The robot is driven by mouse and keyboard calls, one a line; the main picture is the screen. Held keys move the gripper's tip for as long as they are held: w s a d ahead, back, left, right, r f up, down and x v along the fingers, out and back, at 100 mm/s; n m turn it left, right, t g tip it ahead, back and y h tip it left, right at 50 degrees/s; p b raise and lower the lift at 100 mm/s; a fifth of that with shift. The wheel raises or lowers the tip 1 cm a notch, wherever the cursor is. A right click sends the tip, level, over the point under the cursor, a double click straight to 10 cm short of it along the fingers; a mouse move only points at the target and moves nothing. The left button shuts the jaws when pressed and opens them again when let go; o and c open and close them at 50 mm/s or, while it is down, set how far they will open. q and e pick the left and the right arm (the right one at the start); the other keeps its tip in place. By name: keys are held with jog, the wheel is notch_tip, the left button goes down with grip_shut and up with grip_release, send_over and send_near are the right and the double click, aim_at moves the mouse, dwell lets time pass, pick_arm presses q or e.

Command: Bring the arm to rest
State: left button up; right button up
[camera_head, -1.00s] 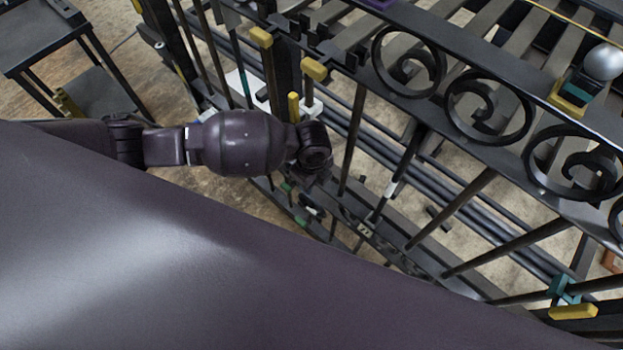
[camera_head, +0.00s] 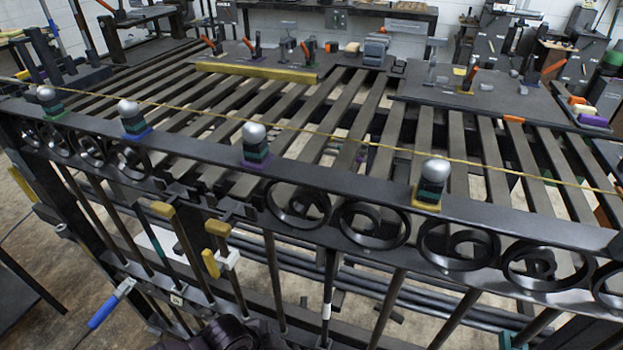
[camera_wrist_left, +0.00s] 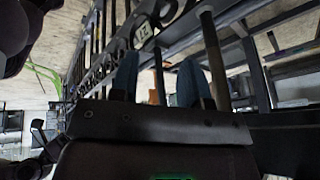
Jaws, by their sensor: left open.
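My left gripper (camera_wrist_left: 158,78) shows in the left wrist view with two blue-tipped fingers apart. I see nothing held between them; dark bars of the gate stand behind them. A dark part of my arm shows at the bottom edge of the head view, and the gripper itself does not show there. The black scroll gate (camera_head: 345,205) runs across the head view, with a row of scrolls and upright bars. My right gripper is in neither view.
Silver-knobbed pieces (camera_head: 256,143) stand along the gate's top rail, with a yellow cord strung past them. A slatted bench (camera_head: 335,110) lies behind. A blue-handled tool (camera_head: 108,305) is at the lower left. Bare floor (camera_head: 75,265) shows at the left.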

pick_arm(q)
jog(key=s+a+r+n+t+y+p, duration=0.1)
jog(key=s+a+r+n+t, duration=0.3)
jog(key=a, duration=0.5)
jog(key=s+a+r+n+t+y+p, duration=0.2)
jog(key=s+a+r+n+t+y, duration=0.1)
jog(key=s+a+n, duration=0.6)
jog(key=shift+a+r+n+t, duration=0.2)
jog(key=shift+r+n+t, duration=0.35)
jog(key=shift+n, duration=0.45)
